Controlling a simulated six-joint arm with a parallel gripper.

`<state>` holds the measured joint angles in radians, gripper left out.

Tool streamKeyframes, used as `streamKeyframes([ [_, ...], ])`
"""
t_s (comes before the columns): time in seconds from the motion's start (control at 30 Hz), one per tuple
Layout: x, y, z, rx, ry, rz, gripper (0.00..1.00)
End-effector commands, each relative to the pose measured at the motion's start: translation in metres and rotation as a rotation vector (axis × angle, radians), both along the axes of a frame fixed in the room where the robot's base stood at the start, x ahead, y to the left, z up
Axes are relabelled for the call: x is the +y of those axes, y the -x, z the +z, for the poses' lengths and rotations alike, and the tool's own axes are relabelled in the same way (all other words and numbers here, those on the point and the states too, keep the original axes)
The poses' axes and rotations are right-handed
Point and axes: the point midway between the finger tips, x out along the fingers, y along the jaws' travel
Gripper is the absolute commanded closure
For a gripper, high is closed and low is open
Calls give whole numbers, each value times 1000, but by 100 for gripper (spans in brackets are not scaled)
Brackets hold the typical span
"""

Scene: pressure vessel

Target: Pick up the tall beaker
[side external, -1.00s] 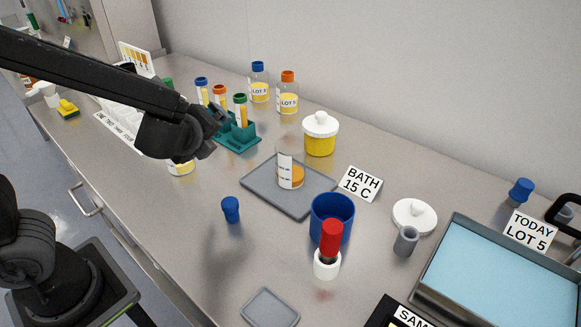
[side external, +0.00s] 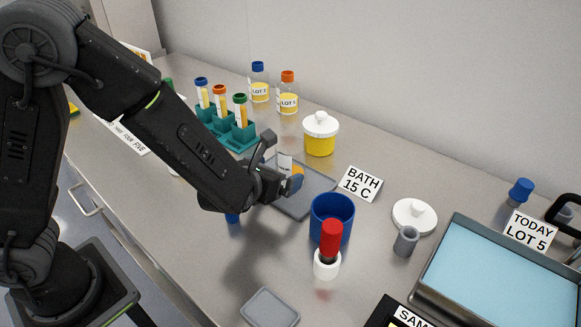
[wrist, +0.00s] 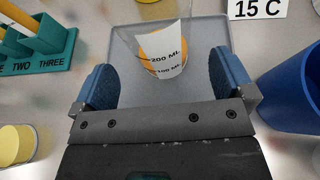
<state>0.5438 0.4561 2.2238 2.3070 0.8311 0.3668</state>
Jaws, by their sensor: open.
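The tall beaker (side external: 285,162) is clear glass with a white label and orange contents, standing on the grey tray (side external: 305,207). My gripper hides part of it in the side view. In the wrist view the beaker (wrist: 158,38) is at top middle, its label marked 200 ML and 100 ML. My gripper (side external: 281,165) is open at the beaker. In the wrist view the blue-padded fingers of my gripper (wrist: 162,72) lie to either side of the beaker's lower part, with a visible gap on each side.
A blue cup (side external: 333,212) stands right of the tray, with a red-topped white item (side external: 328,258) in front. A teal tube rack (side external: 235,133) is behind left. A yellow jar with white lid (side external: 320,135) and a BATH 15 C sign (side external: 361,184) stand behind.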

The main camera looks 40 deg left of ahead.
Motion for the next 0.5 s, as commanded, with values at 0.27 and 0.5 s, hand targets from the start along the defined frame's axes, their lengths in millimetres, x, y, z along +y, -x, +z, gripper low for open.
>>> streamKeyframes([
  [0.27,3,-21,-19,2,1,4,0],
  [0.5,4,-45,-28,2,2,2,0],
])
